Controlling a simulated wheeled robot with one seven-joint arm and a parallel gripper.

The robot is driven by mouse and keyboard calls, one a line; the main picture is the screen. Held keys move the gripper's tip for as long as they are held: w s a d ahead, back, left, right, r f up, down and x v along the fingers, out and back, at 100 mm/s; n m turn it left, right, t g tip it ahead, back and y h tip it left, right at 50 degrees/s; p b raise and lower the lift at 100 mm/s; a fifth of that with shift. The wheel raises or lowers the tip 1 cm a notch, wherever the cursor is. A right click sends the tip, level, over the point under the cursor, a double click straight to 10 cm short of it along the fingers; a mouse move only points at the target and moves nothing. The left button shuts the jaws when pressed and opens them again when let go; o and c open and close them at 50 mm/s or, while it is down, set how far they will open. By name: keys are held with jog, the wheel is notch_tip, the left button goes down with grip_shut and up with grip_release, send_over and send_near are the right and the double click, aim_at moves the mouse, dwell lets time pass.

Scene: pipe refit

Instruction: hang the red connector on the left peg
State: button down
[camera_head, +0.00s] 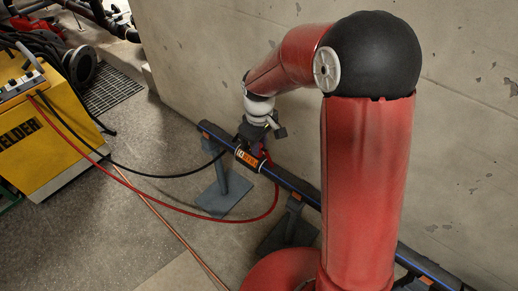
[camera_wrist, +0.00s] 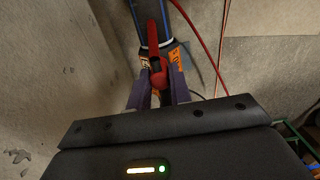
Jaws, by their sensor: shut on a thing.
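The red connector (camera_wrist: 158,76) is between the two fingers of my gripper (camera_wrist: 159,92) in the wrist view, and the gripper is shut on it. In the head view my gripper (camera_head: 252,140) is low over the dark pipe (camera_head: 285,179), beside an orange-and-black label (camera_head: 247,158). The red cable (camera_head: 200,211) loops over the floor and rises toward the gripper. In the head view the connector is mostly hidden by the gripper. I cannot make out the left peg in either view.
A yellow welder (camera_head: 45,140) stands at the left, with a black cable (camera_head: 160,174) running to the pipe. Grey pipe stands (camera_head: 226,190) rest on the floor. The concrete wall (camera_head: 200,60) rises close behind the pipe. The floor in front is mostly clear.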

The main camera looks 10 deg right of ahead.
jog(key=shift+r+p, duration=1)
jog(key=shift+r, duration=0.35)
jog(key=shift+r+p, duration=0.75)
jog(key=shift+r, duration=0.25)
